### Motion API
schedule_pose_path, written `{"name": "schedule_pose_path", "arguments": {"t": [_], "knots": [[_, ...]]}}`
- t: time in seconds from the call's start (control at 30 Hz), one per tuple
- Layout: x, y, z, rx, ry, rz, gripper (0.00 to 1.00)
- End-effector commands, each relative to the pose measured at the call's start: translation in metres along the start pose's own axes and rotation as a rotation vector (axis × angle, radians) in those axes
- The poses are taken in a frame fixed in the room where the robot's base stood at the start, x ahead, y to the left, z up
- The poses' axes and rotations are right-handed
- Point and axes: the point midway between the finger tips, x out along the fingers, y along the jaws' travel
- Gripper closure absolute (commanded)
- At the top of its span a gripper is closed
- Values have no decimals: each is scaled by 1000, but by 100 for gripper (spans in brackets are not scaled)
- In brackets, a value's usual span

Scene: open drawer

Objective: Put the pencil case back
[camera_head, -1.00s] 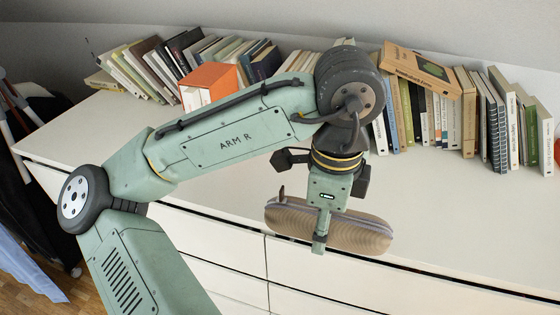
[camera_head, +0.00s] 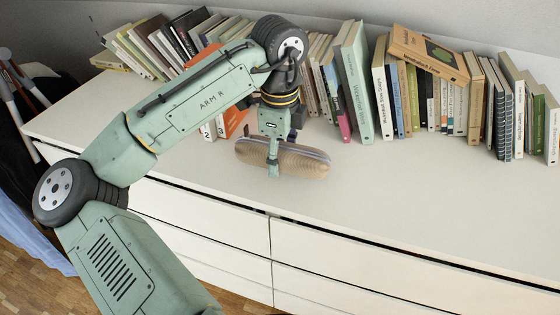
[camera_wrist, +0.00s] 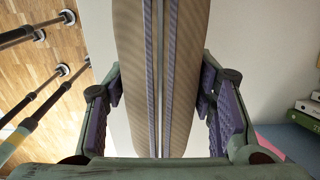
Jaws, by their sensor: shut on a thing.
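The pencil case (camera_head: 303,161) is tan and ribbed, long and rounded, with a lilac zip strip along it. My gripper (camera_head: 273,165) is shut on it around the middle and holds it over the white dresser top (camera_head: 400,200). Whether the case touches the top or hangs just above it I cannot tell. In the wrist view the pencil case (camera_wrist: 185,75) runs lengthwise between the two purple-padded fingers of my gripper (camera_wrist: 160,95), one on each side.
A row of books (camera_head: 430,95) stands along the back of the dresser, with one book (camera_head: 428,55) lying tilted on top. The dresser top to the right and front is clear. The drawer fronts (camera_head: 330,270) look shut.

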Motion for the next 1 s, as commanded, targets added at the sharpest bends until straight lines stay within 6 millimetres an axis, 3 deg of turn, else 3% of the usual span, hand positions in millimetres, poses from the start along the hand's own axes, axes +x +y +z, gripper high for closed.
{"name": "schedule_pose_path", "arguments": {"t": [0.2, 0.57, 0.6, 0.9, 1.0], "knots": [[25, 1, 0, -2, 0, 0, 84], [30, 1, -1, -1, 1, 0, 84], [31, 1, -1, -1, 1, 0, 49], [30, 1, -1, -1, 1, 0, 29], [30, 1, -1, -1, 0, 0, 29]]}}
